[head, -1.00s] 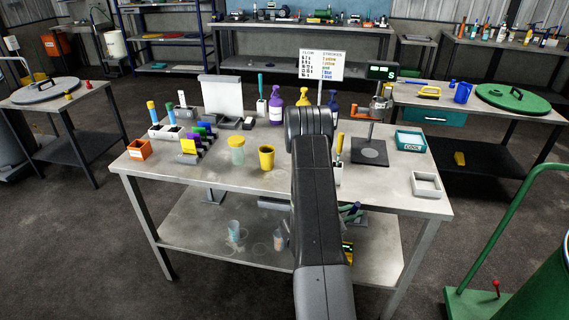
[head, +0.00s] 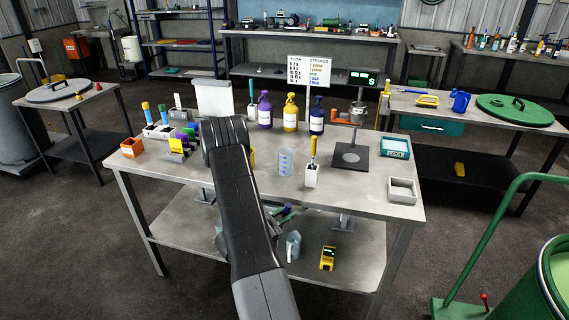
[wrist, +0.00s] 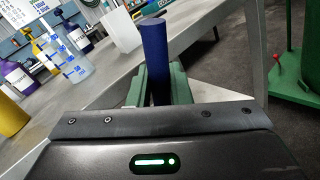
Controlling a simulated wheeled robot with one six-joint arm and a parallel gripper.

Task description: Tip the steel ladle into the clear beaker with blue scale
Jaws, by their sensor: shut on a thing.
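The clear beaker with blue scale (head: 285,162) stands upright on the table, just right of my arm in the head view. It also shows at the upper left of the wrist view (wrist: 67,60). My gripper (wrist: 158,88) is shut on an upright blue round handle (wrist: 154,48). In the head view, my gripper (head: 283,212) is partly hidden by my arm, near the table's front edge. The ladle's steel bowl does not show in either view, so I cannot tell whether it holds anything.
A yellow cup (head: 253,157) is partly behind my arm. A white holder (head: 312,175) with a yellow-handled tool stands right of the beaker. Purple (head: 264,110), yellow (head: 290,113) and dark blue (head: 317,116) bottles stand behind. A stand (head: 351,156) and white open box (head: 402,190) are further right.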

